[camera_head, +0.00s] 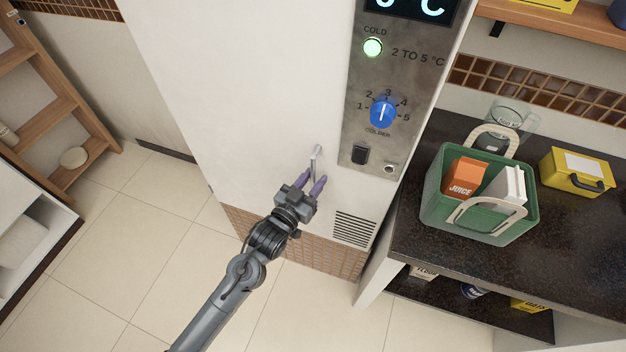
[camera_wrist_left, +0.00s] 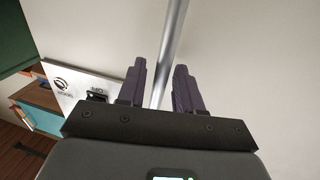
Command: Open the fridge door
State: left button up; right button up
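The fridge is a tall white cabinet; its white front (camera_head: 250,90) appears flat and closed. A thin metal handle (camera_head: 317,153) stands on this front, left of the control panel. My left gripper (camera_head: 312,184), with purple fingers, is at the lower part of the handle. In the left wrist view the handle bar (camera_wrist_left: 172,40) runs down between the two fingers of the left gripper (camera_wrist_left: 160,67), which are apart with gaps beside the bar. The handle's lower end is hidden behind the gripper. My right gripper is in neither view.
The steel control panel (camera_head: 359,110) has a blue dial (camera_head: 383,112) and a green light. At right, a dark counter (camera_head: 560,240) bears a green basket (camera_head: 437,195) with cartons and a yellow box (camera_head: 575,172). A wooden shelf (camera_head: 60,107) stands at left. Tiled floor between is clear.

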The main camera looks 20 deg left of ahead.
pick_arm(q)
grip_shut()
jog(key=shift+s, duration=0.1)
dwell(0.4)
